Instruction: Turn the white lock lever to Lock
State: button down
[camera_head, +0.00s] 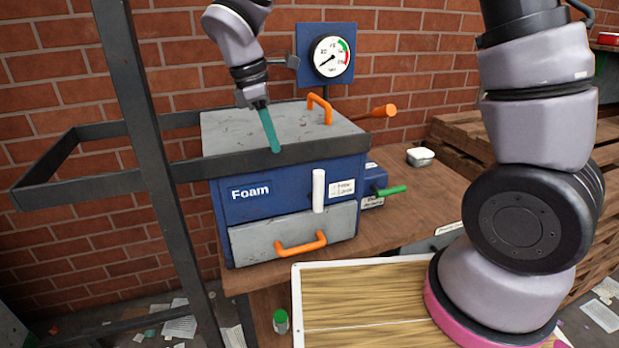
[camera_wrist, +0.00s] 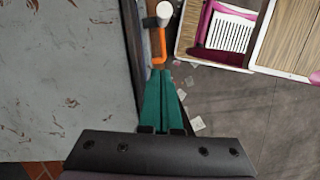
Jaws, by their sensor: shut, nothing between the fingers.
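A white lock lever (camera_head: 318,190) stands upright on the front of a blue box (camera_head: 255,205) labelled "Foam". A small white label (camera_head: 341,188) beside it is too small to read surely. My gripper (camera_head: 277,150) has teal fingers pressed together, with nothing between them. In the head view it points down near the box's front top edge, above and left of the lever, apart from it. In the wrist view the fingertips (camera_wrist: 160,72) are close to the orange drawer handle (camera_wrist: 158,45) in the picture, with the lever's round white end (camera_wrist: 165,11) beyond.
The box has a grey lid (camera_head: 245,130) with an orange handle (camera_head: 320,108) and a grey lower drawer (camera_head: 258,236). A dark metal frame (camera_head: 160,180) stands in front at left. A gauge (camera_head: 331,56) hangs behind. A green handle (camera_head: 391,190) sticks out at right.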

aim_at(315, 187)
dwell(0.3)
jog(key=x, duration=1)
jog(key=d, duration=0.2)
jog(key=shift+w+d, duration=0.1)
jog(key=shift+d, duration=0.2)
jog(key=shift+w+d, duration=0.1)
jog(key=shift+d, duration=0.6)
